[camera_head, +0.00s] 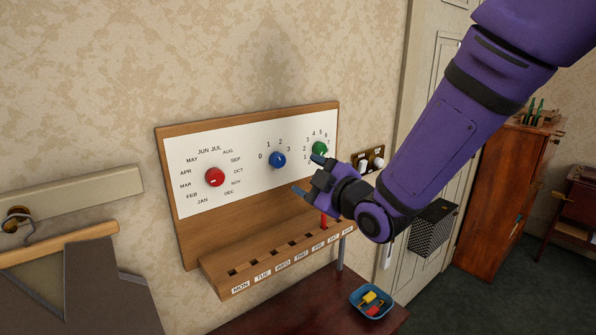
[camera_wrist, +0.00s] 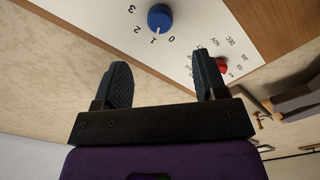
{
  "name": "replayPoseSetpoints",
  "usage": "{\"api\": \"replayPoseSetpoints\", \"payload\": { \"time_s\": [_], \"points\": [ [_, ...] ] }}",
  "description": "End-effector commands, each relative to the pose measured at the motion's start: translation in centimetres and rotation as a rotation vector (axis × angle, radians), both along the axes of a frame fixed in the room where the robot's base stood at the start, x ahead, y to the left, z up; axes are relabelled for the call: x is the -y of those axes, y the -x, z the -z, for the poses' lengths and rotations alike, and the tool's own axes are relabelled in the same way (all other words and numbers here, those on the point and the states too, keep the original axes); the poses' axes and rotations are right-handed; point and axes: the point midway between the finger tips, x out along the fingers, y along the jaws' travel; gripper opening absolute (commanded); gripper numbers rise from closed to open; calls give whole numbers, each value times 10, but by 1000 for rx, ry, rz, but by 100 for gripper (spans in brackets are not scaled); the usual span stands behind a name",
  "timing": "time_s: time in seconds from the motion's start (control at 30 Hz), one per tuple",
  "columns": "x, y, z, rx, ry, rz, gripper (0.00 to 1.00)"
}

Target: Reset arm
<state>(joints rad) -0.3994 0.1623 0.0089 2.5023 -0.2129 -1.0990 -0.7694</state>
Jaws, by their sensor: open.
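My purple arm reaches in from the upper right, and my gripper (camera_head: 308,175) is open in front of the wooden calendar board (camera_head: 190,245). In the wrist view its two dark fingers (camera_wrist: 162,62) are spread with nothing between them. The board's white panel carries a red month knob (camera_head: 215,177), a blue knob (camera_head: 277,160) and a green knob (camera_head: 320,149). The fingers are apart from the blue knob in the wrist view (camera_wrist: 159,18). The red knob is partly hidden behind a finger there (camera_wrist: 222,67). My gripper partly covers the panel's right end in the head view.
A red peg (camera_head: 324,221) stands towards the right end of the weekday ledge. A blue dish (camera_head: 358,306) with red and yellow pieces sits on the reddish table (camera_head: 290,312) below. A switch plate (camera_head: 357,158) is behind my wrist. A garment hangs at left.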

Motion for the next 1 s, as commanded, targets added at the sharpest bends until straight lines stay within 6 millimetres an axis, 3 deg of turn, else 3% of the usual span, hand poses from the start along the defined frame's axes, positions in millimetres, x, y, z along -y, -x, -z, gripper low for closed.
{"api": "replayPoseSetpoints", "payload": {
  "time_s": [0.17, 0.57, 0.73, 1.0],
  "points": [
    [6, 9, 0, 1, 0, -1, 65],
    [10, 9, -2, -16, 0, 11, 65],
    [38, 8, -14, -130, -4, 91, 65],
    [111, 33, -36, -440, -63, 319, 65]
  ]
}}
